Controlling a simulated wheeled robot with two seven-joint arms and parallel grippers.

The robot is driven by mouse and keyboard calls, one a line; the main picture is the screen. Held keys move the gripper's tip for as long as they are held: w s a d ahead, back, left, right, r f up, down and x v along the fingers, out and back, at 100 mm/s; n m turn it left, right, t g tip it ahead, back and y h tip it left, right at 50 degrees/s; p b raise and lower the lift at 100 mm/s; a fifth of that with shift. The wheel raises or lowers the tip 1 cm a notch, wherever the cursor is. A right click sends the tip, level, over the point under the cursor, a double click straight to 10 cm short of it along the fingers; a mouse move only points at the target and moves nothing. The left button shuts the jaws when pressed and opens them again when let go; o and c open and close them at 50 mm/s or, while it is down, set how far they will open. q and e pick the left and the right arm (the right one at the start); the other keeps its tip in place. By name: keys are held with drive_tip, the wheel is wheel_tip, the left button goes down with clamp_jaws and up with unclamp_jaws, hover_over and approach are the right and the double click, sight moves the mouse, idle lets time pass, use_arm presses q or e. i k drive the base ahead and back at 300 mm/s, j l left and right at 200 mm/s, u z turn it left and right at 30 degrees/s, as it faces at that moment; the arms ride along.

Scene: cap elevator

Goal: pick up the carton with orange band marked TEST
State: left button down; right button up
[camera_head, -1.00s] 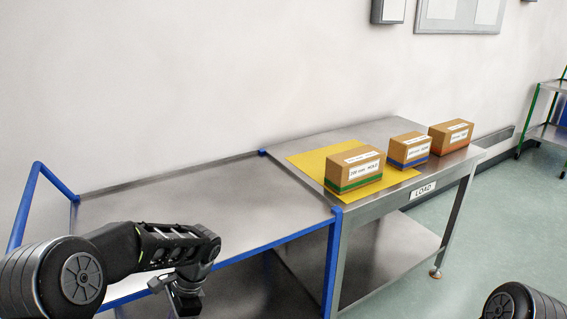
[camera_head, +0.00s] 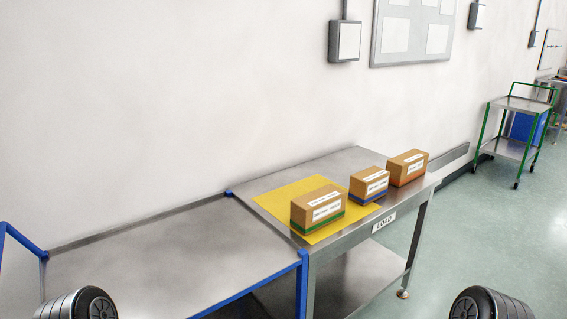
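The carton with the orange band (camera_head: 407,168) stands at the far right end of the steel table marked LOAD (camera_head: 345,166). Its white label is too small to read. A carton with a blue band (camera_head: 369,185) stands just left of it, and a carton with a green band (camera_head: 318,208) stands nearer, on the yellow mat (camera_head: 270,203). Only rounded dark parts of my two arms show at the bottom edge. Neither gripper is in view.
A blue-framed steel cart (camera_head: 150,262) stands against the left end of the table. A green-framed cart (camera_head: 513,127) stands farther back on the right. The floor (camera_head: 480,225) right of the table is clear. A wall runs behind the table.

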sight(406, 167)
drive_tip(key=z, duration=0.35)
drive_tip(key=i+l+z, duration=0.2)
drive_tip(key=i+z, duration=0.3)
drive_tip(key=i+l+z, duration=0.15)
drive_tip(key=i+z, duration=0.15)
drive_tip(key=z, duration=0.15)
drive_tip(key=i+z, duration=0.1)
drive_tip(key=i, duration=0.5)
drive_tip(key=i+j+z, duration=0.1)
drive_tip(key=i, duration=0.45)
drive_tip(key=i+j+z, duration=0.1)
drive_tip(key=i+j, duration=0.15)
drive_tip(key=i, duration=0.35)
